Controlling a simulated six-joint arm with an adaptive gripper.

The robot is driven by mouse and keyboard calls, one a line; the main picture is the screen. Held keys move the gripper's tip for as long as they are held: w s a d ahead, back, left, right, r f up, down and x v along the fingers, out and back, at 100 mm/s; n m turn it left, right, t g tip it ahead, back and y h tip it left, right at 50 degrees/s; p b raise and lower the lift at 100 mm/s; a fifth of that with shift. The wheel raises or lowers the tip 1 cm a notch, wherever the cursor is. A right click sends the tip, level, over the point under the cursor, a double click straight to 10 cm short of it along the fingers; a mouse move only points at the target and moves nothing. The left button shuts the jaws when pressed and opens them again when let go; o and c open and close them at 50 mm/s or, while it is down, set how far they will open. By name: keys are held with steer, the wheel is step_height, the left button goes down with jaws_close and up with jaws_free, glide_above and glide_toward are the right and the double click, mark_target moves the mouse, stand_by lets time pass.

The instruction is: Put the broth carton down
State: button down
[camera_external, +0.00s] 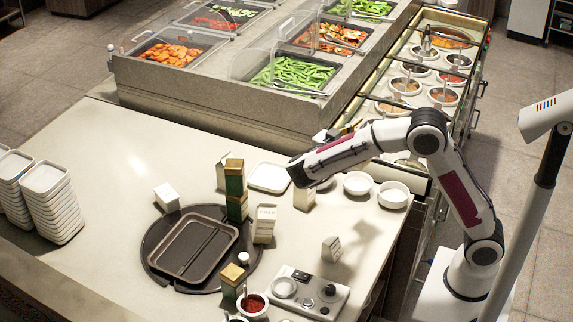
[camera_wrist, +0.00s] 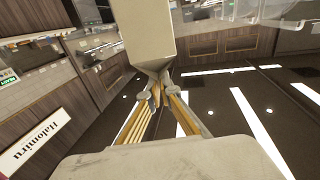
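A pale carton (camera_external: 304,198), which I take to be the broth carton, is directly under the end of my arm in the external view. My gripper (camera_wrist: 157,92) has its two fingers close together at the narrowed end of the pale carton (camera_wrist: 150,32) in the wrist view, and it looks shut on it. In the external view the fingers are mostly hidden behind my wrist. The carton looks upright near the counter; I cannot tell whether its base touches the surface.
A dark tray (camera_external: 192,249) lies left, white bowls (camera_external: 357,183) right.

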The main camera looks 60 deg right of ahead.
step_height(320, 180, up, 4)
steer(key=shift+r, duration=0.1)
steer(key=shift+w+n+t, duration=0.4)
steer(key=shift+w+t, duration=0.2)
steer(key=shift+w, duration=0.5)
steer(key=w+a+r+n+t+y, duration=0.1)
steer(key=w+a+n+t, duration=0.2)
steer(key=w+t, duration=0.35)
steer(key=w+a+r+n+t+y, duration=0.1)
steer(key=w+a+n+t+y, duration=0.2)
steer(key=w, duration=0.6)
steer(key=w+a+r+n+t, duration=0.1)
steer(key=w+a+n+t, duration=0.35)
steer(key=w, duration=0.35)
steer(key=w+a+n+t+y, duration=0.4)
steer(key=w+a+t+y, duration=0.15)
steer(key=w+a, duration=0.35)
steer(key=w+a+f+n+t+y, duration=0.1)
steer(key=w+a+f+n+y, duration=0.15)
steer(key=a+n+y, duration=0.8)
steer(key=a+f+m+h, duration=0.1)
steer(key=a+f+m, duration=0.1)
steer(key=f, duration=0.7)
steer(key=a+f+m+h, duration=0.1)
steer(key=f+m, duration=0.2)
steer(key=f, duration=0.6)
steer(key=shift+a+f, duration=0.2)
steer(key=shift+a, duration=0.15)
